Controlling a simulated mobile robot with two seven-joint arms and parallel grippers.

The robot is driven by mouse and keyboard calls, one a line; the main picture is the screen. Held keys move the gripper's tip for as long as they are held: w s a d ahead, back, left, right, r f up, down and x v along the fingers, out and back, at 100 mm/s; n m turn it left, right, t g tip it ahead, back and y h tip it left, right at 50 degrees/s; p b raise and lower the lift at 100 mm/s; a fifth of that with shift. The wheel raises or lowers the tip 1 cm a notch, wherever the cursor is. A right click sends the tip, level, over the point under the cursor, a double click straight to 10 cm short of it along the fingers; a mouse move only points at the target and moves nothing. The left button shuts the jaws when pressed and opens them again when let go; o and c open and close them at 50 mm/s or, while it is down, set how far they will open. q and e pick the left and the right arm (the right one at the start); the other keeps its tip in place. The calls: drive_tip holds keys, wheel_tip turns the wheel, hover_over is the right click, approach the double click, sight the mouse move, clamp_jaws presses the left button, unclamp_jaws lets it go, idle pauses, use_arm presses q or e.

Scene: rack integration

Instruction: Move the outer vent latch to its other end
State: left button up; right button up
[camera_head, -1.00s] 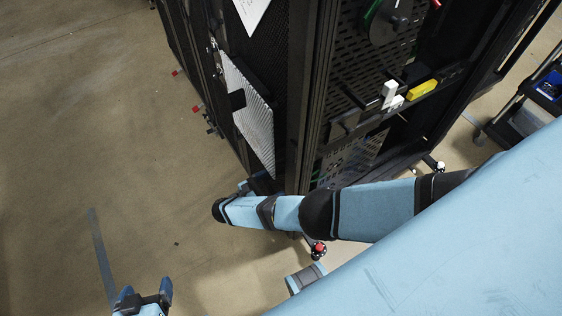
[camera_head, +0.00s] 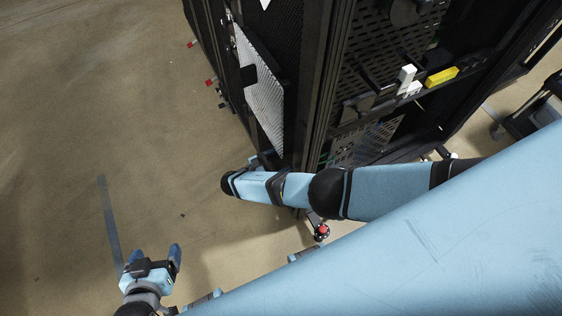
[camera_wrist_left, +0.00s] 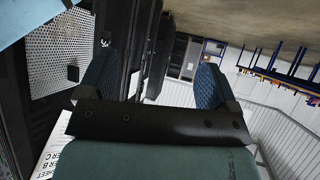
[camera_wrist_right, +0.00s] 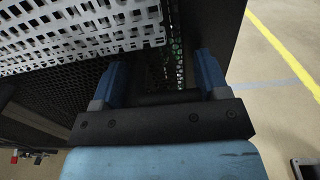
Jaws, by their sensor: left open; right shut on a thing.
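A light perforated vent panel (camera_head: 262,105) is on the rack's left side, with a small black block (camera_head: 249,75) on it that looks like the latch. A similar panel (camera_wrist_left: 45,55) with a black tab (camera_wrist_left: 73,73) shows in the left wrist view. My left gripper (camera_head: 155,254) is open and empty over the floor, away from the rack. My right arm reaches across to the rack's lower corner; its gripper is mostly hidden in the head view. In the right wrist view, my right gripper (camera_wrist_right: 163,75) is shut on a dark bar (camera_wrist_right: 168,98); whether this is a latch is unclear.
The black rack (camera_head: 312,80) has an open front with a white block (camera_head: 405,76) and a yellow block (camera_head: 441,77) on a ledge. A red-topped knob (camera_head: 322,231) is near its foot. A dark cart (camera_head: 530,118) stands at right. Floor at left is clear.

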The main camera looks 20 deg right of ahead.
drive_tip(key=shift+s+r+n+p, duration=0.25)
drive_tip(key=shift+n+p, duration=0.15)
drive_tip(key=shift+n, duration=0.2)
drive_tip(key=shift+n+p, duration=0.35)
drive_tip(key=shift+n, duration=0.75)
drive_tip(key=shift+o, duration=0.2)
use_arm(q)
drive_tip(key=shift+r, duration=0.1)
drive_tip(key=shift+a+r, duration=0.1)
drive_tip(key=shift+r, duration=0.15)
use_arm(e)
drive_tip(key=shift+d, duration=0.1)
drive_tip(key=o, duration=0.7)
drive_tip(key=shift+s, duration=0.1)
use_arm(q)
drive_tip(key=shift+s, duration=0.1)
use_arm(e)
drive_tip(key=shift+r, duration=0.1)
drive_tip(key=shift+w, duration=0.25)
